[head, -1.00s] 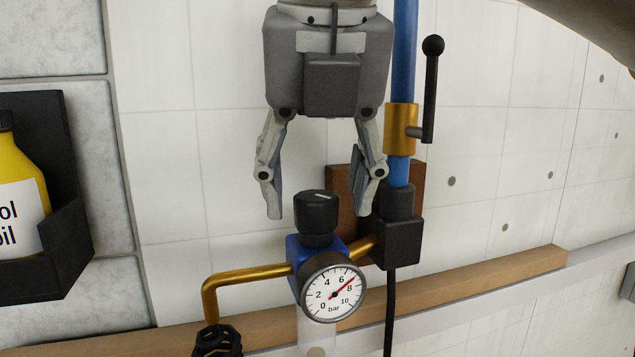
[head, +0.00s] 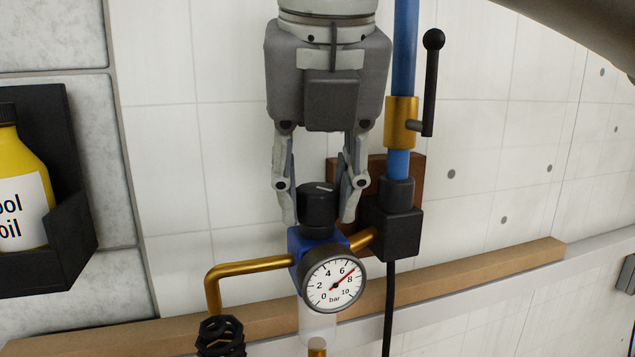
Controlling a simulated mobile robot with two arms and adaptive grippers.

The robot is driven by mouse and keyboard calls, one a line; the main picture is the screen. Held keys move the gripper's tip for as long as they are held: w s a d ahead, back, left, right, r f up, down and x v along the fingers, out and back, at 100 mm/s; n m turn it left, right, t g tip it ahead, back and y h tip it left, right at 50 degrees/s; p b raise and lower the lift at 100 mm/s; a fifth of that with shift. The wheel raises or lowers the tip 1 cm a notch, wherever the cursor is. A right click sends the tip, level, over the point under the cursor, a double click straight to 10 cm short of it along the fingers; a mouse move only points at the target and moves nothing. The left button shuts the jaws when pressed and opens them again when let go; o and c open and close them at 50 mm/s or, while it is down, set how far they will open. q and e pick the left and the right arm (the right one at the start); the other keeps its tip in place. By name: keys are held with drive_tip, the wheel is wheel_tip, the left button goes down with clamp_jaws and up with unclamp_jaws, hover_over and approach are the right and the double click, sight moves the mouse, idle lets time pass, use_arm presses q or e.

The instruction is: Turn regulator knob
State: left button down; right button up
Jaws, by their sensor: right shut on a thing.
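The regulator knob (head: 318,207) is a black ribbed cap with a white mark on its top. It sits on the blue regulator body (head: 301,241). A round white pressure gauge (head: 334,284) is on the front, its red needle between 6 and 8 bar. My right gripper (head: 318,208) comes down from above and is shut on the knob, one finger on each side. My left gripper is not in view.
A blue pipe (head: 404,50) with a brass valve and black lever (head: 431,85) stands close right of my gripper. A black block (head: 392,230) is beside the regulator. A brass pipe (head: 250,267) leads left to a black handwheel (head: 220,337). A yellow bottle (head: 22,180) sits in a black holder at left.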

drive_tip(key=shift+n+y+b, duration=0.35)
drive_tip(key=shift+n+y, duration=0.15)
drive_tip(key=shift+n, duration=0.6)
drive_tip(key=n+y, duration=0.1)
drive_tip(key=n, duration=0.2)
drive_tip(key=shift+d+n+g, duration=0.1)
drive_tip(key=shift+n+g, duration=0.3)
drive_tip(key=n+g+y, duration=0.1)
drive_tip(key=n, duration=0.2)
drive_tip(key=shift+w, duration=0.1)
drive_tip(key=shift+n+g+y+p, duration=0.4)
drive_tip(key=shift+n+g, duration=0.2)
drive_tip(key=shift+n, duration=1.5)
drive_tip(key=shift+d, duration=0.1)
drive_tip(key=o, duration=1)
drive_tip(key=shift+o, duration=0.2)
